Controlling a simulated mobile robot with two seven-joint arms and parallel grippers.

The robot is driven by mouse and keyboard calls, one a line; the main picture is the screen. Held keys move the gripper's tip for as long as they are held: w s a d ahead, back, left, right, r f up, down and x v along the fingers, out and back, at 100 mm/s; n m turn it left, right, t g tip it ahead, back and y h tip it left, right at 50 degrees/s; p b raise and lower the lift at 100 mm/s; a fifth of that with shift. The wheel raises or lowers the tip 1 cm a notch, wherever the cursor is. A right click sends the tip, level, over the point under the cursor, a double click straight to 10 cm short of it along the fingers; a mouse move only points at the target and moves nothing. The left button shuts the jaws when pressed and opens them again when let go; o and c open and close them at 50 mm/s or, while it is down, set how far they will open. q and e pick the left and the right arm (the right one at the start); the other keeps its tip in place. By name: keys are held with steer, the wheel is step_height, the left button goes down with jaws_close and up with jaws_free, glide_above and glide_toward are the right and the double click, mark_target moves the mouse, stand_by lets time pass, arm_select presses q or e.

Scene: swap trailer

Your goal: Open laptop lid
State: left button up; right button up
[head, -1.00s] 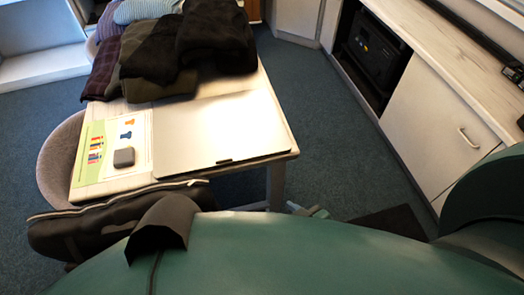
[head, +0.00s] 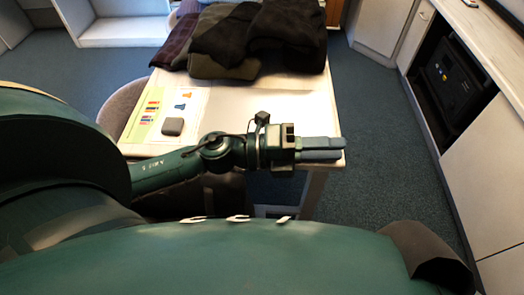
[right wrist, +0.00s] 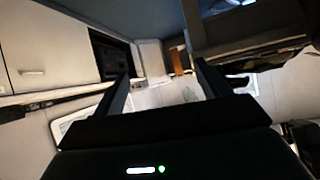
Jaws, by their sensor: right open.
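Folded dark clothes (head: 285,38) are piled at the table's far side. A small grey box (head: 172,126) lies on a printed sheet (head: 150,112) left of the laptop. A chair (head: 118,105) stands at the table's left. Blue carpet (head: 385,140) is clear between table and cabinets.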

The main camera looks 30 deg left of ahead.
arm_select(q)
steer(key=w+a+f+m+g+y+b, duration=0.1)
steer(key=a+f+m+g+y, duration=0.25)
steer(key=a+m+y, duration=0.5)
steer(key=w+a+f+m+g+y+b, duration=0.15)
steer(key=a+f+m+y, duration=0.3)
steer(key=a+m, duration=0.55)
steer(key=shift+n+y, duration=0.3)
steer(key=shift+n, duration=0.55)
steer(key=x, duration=0.3)
steer(key=p+x, duration=0.1)
steer(key=x, duration=0.3)
steer(key=a+x, duration=0.1)
steer(key=x, duration=0.3)
steer(key=shift+w+f+p, duration=0.2)
steer(key=shift+f+p, duration=0.1)
steer(key=shift+f, duration=0.05)
jaws_close()
